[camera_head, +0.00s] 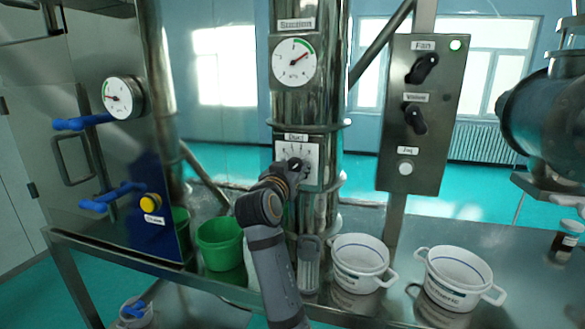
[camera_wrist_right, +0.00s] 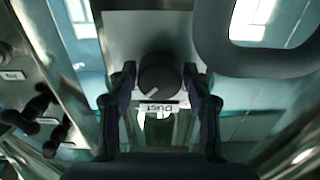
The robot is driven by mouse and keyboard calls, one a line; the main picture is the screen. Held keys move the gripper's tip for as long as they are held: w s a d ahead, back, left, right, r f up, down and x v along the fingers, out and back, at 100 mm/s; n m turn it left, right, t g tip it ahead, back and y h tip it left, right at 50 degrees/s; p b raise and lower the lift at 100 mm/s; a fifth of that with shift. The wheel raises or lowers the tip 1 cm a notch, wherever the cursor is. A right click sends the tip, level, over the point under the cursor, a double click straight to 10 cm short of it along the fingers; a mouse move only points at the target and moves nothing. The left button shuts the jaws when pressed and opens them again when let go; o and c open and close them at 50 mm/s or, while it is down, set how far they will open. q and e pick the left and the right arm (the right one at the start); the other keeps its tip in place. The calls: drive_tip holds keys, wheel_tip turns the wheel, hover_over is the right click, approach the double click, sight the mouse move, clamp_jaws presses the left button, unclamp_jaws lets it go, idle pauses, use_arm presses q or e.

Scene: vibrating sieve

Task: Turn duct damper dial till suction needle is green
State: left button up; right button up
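The suction gauge (camera_head: 294,62) is a white round dial on the steel duct; its needle points to the upper right, at the green arc. Below it is the white duct damper plate (camera_head: 311,158), partly hidden by my right gripper (camera_head: 296,168). In the right wrist view the dark round damper dial (camera_wrist_right: 160,74) has a pale pointer line and sits between the two fingers of my right gripper (camera_wrist_right: 160,82). The fingers are close against both its sides and look shut on it. My left gripper is in no view.
A control box (camera_head: 398,160) with two black knobs hangs to the right. A steel cabinet with blue handles and another gauge (camera_head: 123,98) is on the left. A green bucket (camera_head: 219,243) and two white pots (camera_head: 359,262), (camera_head: 458,279) stand on the steel table.

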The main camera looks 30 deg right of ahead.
drive_tip(key=shift+o, duration=0.9)
drive_tip(key=shift+d, duration=0.1)
drive_tip(key=shift+r, duration=0.3)
wheel_tip(320, 180, up, 10)
drive_tip(key=shift+f, duration=0.25)
drive_tip(key=shift+f, duration=0.1)
